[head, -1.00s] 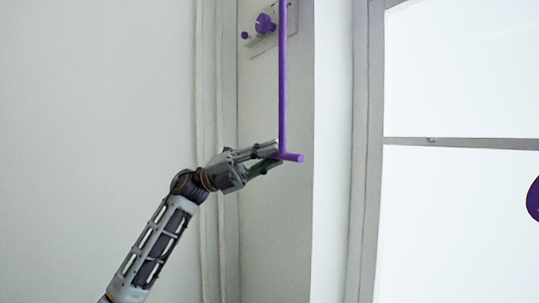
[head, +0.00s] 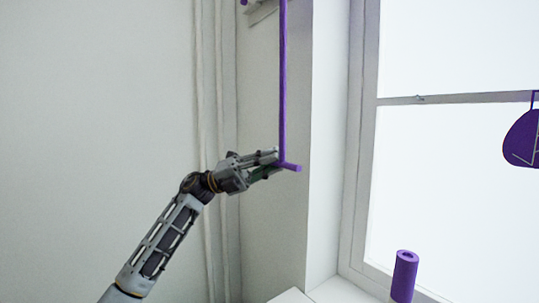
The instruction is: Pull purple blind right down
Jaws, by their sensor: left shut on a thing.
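A long thin purple rod (head: 283,80) hangs upright from the top of the head view and ends in a short purple crossbar handle (head: 292,167). My left gripper (head: 279,163) comes in from the left and is shut on the purple handle, at the rod's lower end. The left part of the crossbar is hidden by the fingers. The blind itself does not show. My right gripper is not in view.
A bright window (head: 450,180) with a grey frame fills the right side. A purple roll (head: 404,275) stands on the sill below, and a round purple object (head: 522,138) hangs before the pane. Pale pipes (head: 222,100) run down the wall corner.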

